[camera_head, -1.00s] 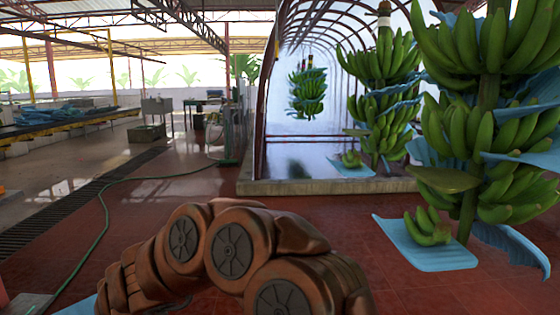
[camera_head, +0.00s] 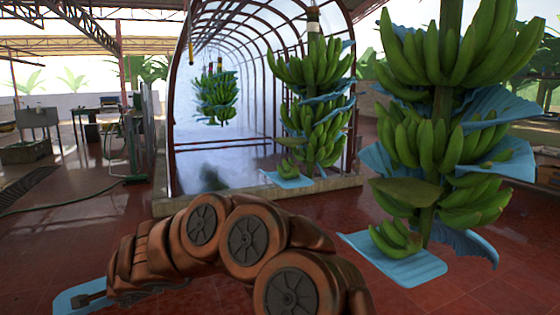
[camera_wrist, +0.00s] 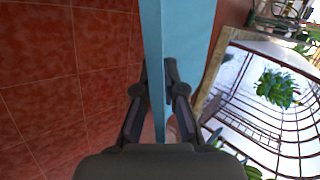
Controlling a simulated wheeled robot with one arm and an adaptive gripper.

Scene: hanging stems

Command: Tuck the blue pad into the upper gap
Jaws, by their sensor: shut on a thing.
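My gripper (camera_wrist: 159,82) is shut on a blue pad (camera_wrist: 153,45), which stands edge-on between the two fingers in the wrist view. In the head view the held pad (camera_head: 72,297) shows at the lower left, with my gripper (camera_head: 92,299) dark against it, partly cut off by the frame. The nearest hanging banana stem (camera_head: 440,130) is at the right, well apart from the gripper. Blue sheets (camera_head: 500,104) stick out between its upper hands of green bananas. Leaves and fruit hide much of the gaps.
A flat blue sheet (camera_head: 415,268) with a small banana hand (camera_head: 394,238) is low on the near stem. A second stem (camera_head: 312,110) and a farther one (camera_head: 217,97) hang behind, by an arched frame.

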